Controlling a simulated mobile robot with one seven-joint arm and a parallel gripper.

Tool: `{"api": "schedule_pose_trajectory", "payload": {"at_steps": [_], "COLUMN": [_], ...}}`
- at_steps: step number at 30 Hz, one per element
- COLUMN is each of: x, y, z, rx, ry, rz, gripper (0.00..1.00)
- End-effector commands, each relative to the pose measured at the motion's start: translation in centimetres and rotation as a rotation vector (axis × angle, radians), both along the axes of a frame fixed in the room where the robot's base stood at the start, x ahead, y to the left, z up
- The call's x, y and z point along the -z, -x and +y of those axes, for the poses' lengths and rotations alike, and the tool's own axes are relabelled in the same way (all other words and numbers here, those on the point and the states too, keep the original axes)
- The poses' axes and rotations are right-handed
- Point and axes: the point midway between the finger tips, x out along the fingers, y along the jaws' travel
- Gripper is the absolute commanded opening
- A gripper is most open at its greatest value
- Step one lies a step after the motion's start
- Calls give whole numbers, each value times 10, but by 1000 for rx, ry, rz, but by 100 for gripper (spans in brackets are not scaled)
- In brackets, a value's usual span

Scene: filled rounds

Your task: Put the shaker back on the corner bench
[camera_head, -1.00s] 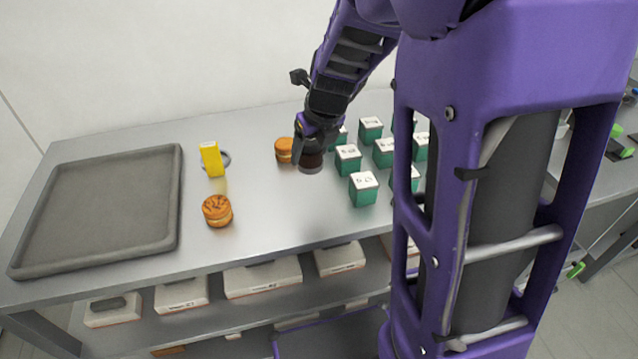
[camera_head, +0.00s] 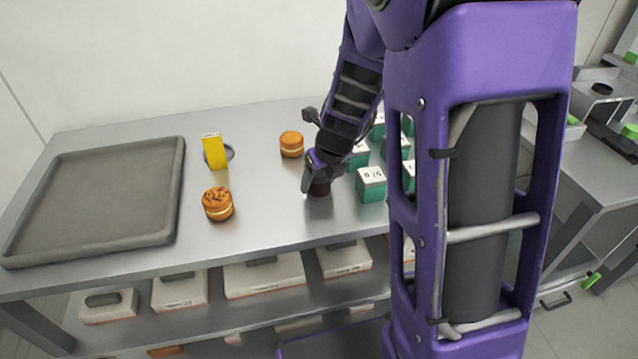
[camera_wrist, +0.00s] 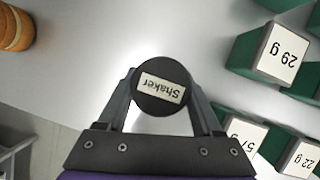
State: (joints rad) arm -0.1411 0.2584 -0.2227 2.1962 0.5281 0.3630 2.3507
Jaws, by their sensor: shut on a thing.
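The shaker (camera_wrist: 162,72) is a dark round-topped thing with a label reading "Shaker" in the wrist view. My gripper (camera_wrist: 163,98) is shut on it, one finger on each side. In the head view my gripper (camera_head: 318,180) points down over the steel bench top (camera_head: 265,215), and the shaker's dark lower part (camera_head: 319,189) shows beneath it. I cannot tell whether the shaker touches the bench top. Which surface is the corner bench is not marked; another bench (camera_head: 600,170) stands at the right.
Green weight blocks (camera_head: 371,184) with white labels stand close right of my gripper. Filled rounds (camera_head: 291,144) (camera_head: 217,204), a yellow block (camera_head: 214,151) and an empty grey tray (camera_head: 95,200) are to the left. Boxes (camera_head: 263,275) sit on the shelf below.

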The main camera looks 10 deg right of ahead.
Motion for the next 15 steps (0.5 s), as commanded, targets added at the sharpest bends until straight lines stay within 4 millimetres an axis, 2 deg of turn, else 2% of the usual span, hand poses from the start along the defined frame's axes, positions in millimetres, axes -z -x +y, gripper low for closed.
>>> {"api": "schedule_pose_trajectory", "payload": {"at_steps": [9,10,14,15], "x": [2,2,1,1], "y": [0,0,0,0], "z": [0,0,0,0], "rx": [0,0,0,0], "ry": [0,0,0,0], "rz": [-1,-1,-1,-1], "gripper": [6,71,94,97]}}
